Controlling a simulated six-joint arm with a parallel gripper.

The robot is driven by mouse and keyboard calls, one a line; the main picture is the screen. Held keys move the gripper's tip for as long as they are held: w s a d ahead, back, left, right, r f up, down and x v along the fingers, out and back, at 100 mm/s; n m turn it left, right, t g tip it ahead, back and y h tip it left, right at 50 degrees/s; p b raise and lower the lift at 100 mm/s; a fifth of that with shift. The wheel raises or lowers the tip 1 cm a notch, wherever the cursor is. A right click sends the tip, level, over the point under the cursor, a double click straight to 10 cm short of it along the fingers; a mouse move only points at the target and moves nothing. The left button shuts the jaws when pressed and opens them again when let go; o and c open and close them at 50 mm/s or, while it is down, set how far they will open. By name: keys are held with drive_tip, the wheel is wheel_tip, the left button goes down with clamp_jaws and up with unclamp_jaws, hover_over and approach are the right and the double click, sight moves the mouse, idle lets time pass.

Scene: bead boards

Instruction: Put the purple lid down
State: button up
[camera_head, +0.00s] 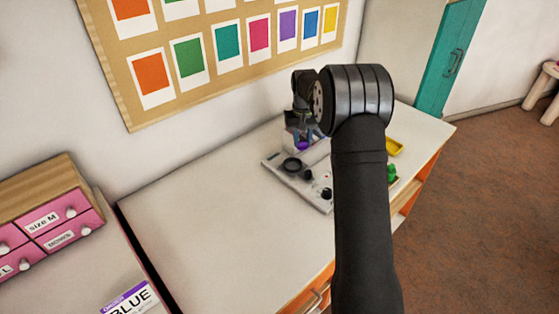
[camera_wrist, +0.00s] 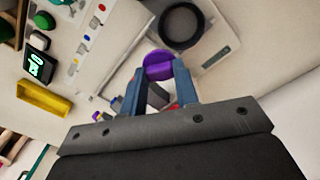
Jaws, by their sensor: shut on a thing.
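The purple lid (camera_wrist: 159,65) is between the fingertips of my gripper (camera_wrist: 162,82) in the wrist view. My gripper is shut on it. In the head view the purple lid (camera_head: 302,145) shows just under my gripper (camera_head: 304,132), above or beside the grey board on the table; I cannot tell whether it touches anything. The grey board (camera_head: 311,191) carries a round black ring (camera_head: 292,165), which also shows just beyond the lid in the wrist view (camera_wrist: 181,25). My arm hides the right part of the board.
A yellow tray (camera_wrist: 43,98) and a green piece (camera_wrist: 44,20) lie at the left in the wrist view, near a small dark display (camera_wrist: 36,65). The white table (camera_head: 215,215) is clear left of the board. Pink drawers (camera_head: 62,222) stand at the far left.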

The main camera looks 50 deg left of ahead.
drive_tip(key=s+a+f, duration=0.1)
drive_tip(key=a, duration=0.1)
drive_tip(key=s+a+m, duration=0.1)
drive_tip(key=a, duration=0.1)
drive_tip(key=s+a+f+m, duration=0.1)
drive_tip(key=a, duration=0.1)
drive_tip(key=shift+s+a+f, duration=0.3)
drive_tip(key=shift+s+a, duration=0.05)
drive_tip(key=shift+a, duration=0.05)
drive_tip(key=shift+s+a+f, duration=0.1)
drive_tip(key=shift+a+f, duration=0.05)
drive_tip(key=shift+f, duration=2.4)
drive_tip(key=shift+f, duration=0.1)
drive_tip(key=o, duration=0.8)
drive_tip(key=shift+c, duration=0.2)
wheel_tip(320, 180, up, 12)
